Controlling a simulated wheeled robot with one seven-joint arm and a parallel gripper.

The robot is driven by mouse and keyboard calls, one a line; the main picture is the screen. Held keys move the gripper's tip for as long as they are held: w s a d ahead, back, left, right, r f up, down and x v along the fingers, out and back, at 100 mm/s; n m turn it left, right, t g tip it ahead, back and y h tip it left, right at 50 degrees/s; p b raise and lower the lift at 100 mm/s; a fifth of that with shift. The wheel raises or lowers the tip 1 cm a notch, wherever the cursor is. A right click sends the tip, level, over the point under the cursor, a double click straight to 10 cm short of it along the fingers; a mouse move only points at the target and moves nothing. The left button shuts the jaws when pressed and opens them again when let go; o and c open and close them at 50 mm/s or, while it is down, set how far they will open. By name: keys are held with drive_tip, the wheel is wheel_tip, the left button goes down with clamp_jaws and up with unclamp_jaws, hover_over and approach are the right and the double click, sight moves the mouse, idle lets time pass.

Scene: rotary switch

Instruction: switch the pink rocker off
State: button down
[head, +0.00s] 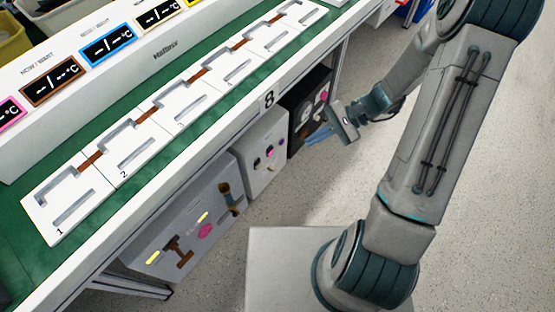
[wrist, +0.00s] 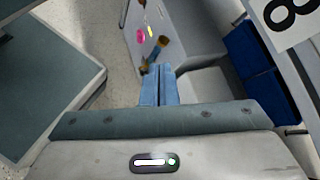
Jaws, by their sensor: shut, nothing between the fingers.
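Under the bench, a white box (head: 262,160) carries a row of small dark and pinkish controls (head: 270,152). They are too small for me to tell which is a pink rocker or how it is set. Pink parts also show on the larger grey panel (head: 222,240), as a round pink piece (head: 205,231), and on the black panel (head: 295,115). My gripper (head: 312,138) is shut and empty, in front of the black panel and right of the white box. In the wrist view my blue fingers (wrist: 158,70) are together, with the round pink piece (wrist: 141,36) beyond them.
The bench (head: 200,150), with numbered white slotted plates (head: 65,200) on a green top, overhangs the panels. The grey panel also has brown handles (head: 178,252) and yellow strips. Open floor (head: 480,190) lies on the right.

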sight(272, 151)
drive_tip(key=w+f+m+t+y+b, duration=0.2)
drive_tip(key=f+m+t+b, duration=0.4)
drive_tip(key=f, duration=1.2)
drive_tip(key=w+f+m+t+y+b, duration=0.2)
drive_tip(key=w+f+m+t+b, duration=0.2)
drive_tip(key=f, duration=1.4)
drive_tip(key=d+m+t+b, duration=0.1)
drive_tip(key=m+t+b, duration=0.2)
drive_tip(key=m+t, duration=0.2)
drive_tip(key=shift+w+m, duration=0.15)
drive_tip(key=shift+m, duration=0.95)
drive_tip(key=shift+a, duration=0.1)
drive_tip(key=b+x, duration=0.1)
drive_tip(key=x, duration=0.3)
drive_tip(key=b+x, duration=0.2)
drive_tip(key=x, duration=0.3)
drive_tip(key=b+x, duration=0.1)
drive_tip(key=x, duration=0.3)
drive_tip(key=shift+w+a+r+b, duration=0.25)
drive_tip(key=shift+w+r+b, duration=0.05)
drive_tip(key=shift+r+b, duration=0.1)
